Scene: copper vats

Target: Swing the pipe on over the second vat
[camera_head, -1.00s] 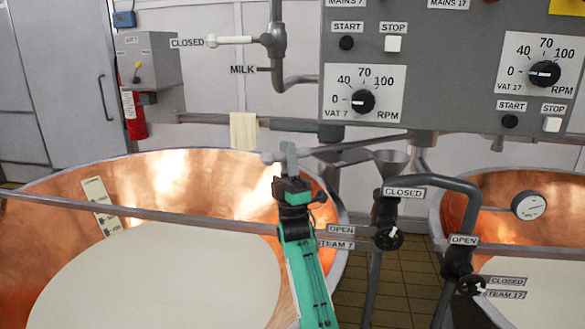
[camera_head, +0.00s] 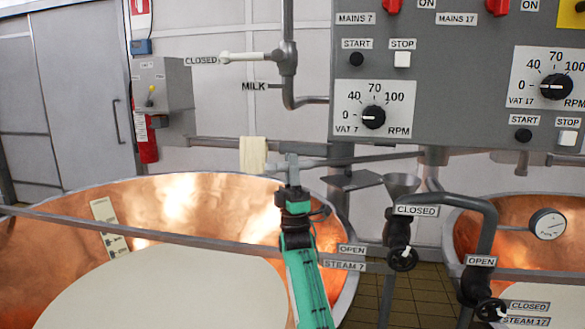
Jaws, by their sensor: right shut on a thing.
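The grey swing pipe (camera_head: 350,160) runs level from below the control panel towards the left. Its free end shows over the back right part of the left copper vat (camera_head: 180,203). My right gripper (camera_head: 293,182), on a green arm, is shut on the pipe near that end. The fingertips partly hide the grip. The right copper vat (camera_head: 545,215) is cut off by the picture's right edge, and the pipe's end is well to the left of it. Both vats hold pale milk. My left gripper is not in view.
A grey control panel (camera_head: 450,65) hangs above the pipe. A funnel (camera_head: 402,186) and dark steam pipes with valves (camera_head: 402,258) stand between the vats. A cloth (camera_head: 253,155) hangs on the wall rail. A grey bar (camera_head: 130,229) crosses the left vat.

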